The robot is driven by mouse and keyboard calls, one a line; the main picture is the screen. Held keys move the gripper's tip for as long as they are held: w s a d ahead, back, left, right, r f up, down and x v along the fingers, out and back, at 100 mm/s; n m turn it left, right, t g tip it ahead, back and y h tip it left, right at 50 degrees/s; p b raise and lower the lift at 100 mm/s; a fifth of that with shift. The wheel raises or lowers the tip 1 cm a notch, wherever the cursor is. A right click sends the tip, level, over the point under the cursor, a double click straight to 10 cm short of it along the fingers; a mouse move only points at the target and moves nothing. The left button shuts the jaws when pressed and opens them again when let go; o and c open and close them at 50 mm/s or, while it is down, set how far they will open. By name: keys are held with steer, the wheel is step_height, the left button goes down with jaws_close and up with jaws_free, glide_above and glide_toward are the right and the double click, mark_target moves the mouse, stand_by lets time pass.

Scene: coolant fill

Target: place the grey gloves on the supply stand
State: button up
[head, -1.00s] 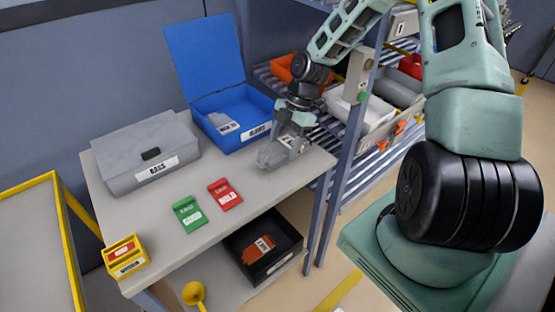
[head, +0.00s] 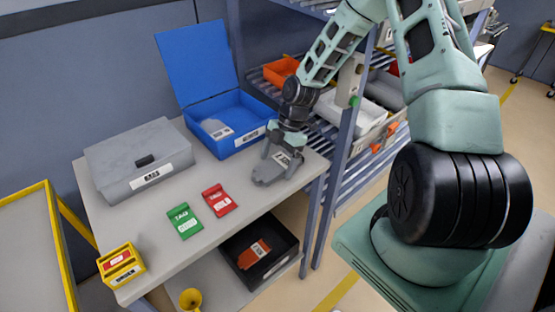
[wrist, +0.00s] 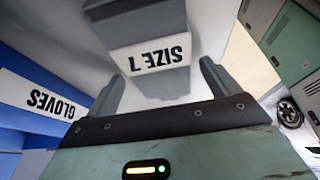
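The grey gloves (head: 268,174) lie at the right part of the grey stand top (head: 150,225), in front of the open blue box. In the wrist view their cuff block with a "SIZE 7" label (wrist: 158,57) shows just beyond my fingertips. My gripper (head: 281,160) points down over the gloves, one finger on each side. In the wrist view my gripper (wrist: 160,85) has its fingers wide apart, with a visible gap between the right finger and the label block. Whether the gloves' underside fully touches the top is hidden.
The open blue box (head: 238,143) and a closed grey case (head: 125,170) stand at the back. Green (head: 184,220) and red (head: 219,200) tags and a yellow holder (head: 121,264) lie forward. A black bin (head: 285,263) is below. A shelving post (head: 345,160) rises right of my gripper.

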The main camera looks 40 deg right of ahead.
steer(key=shift+r, duration=0.1)
steer(key=b+v, duration=0.2)
steer(key=v, duration=1)
steer(key=s+a+r+m+g+h, duration=0.15)
steer(key=s+a, duration=0.25)
steer(key=a, duration=0.6)
steer(key=s+a+r+m+h, duration=0.2)
steer(key=s+a+r+m, duration=0.15)
steer(key=a, duration=0.55)
steer(key=s+a+r+m+t, duration=0.1)
steer(key=s+a+m, duration=0.1)
steer(key=s+a, duration=0.3)
steer(key=s+a+r+m, duration=0.2)
steer(key=s+a, duration=0.3)
steer(key=s, duration=0.6)
steer(key=shift+r+m+t, duration=0.2)
steer(key=shift+m+t, duration=0.15)
steer(key=shift+m, duration=0.45)
steer(key=shift+h, duration=0.25)
